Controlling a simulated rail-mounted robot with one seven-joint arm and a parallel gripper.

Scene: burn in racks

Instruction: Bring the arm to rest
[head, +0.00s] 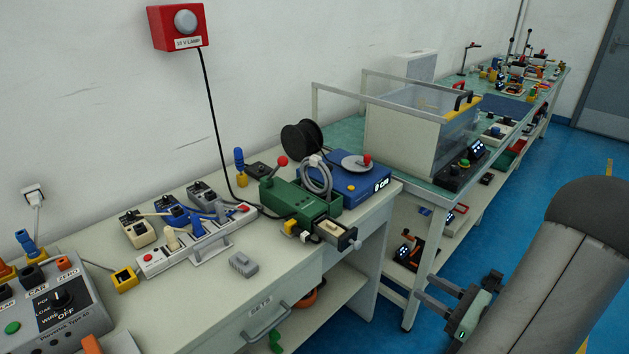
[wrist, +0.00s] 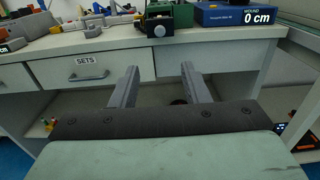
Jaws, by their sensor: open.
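My gripper (head: 440,295) shows at the lower right of the head view, out in front of the bench and apart from it. In the wrist view its two fingers (wrist: 160,88) are spread wide with nothing between them. Beyond the fingers is the front of the bench, with a drawer labelled SETS (wrist: 95,70) to the left and the bench top above. My arm fills the lower right of the head view.
The near bench (head: 225,290) holds a power strip (head: 200,240), a green device (head: 295,205), a blue box (head: 350,180) and a grey control box (head: 60,305). A second bench (head: 435,190) carries a clear bin (head: 400,125). Blue floor (head: 490,245) lies open to the right.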

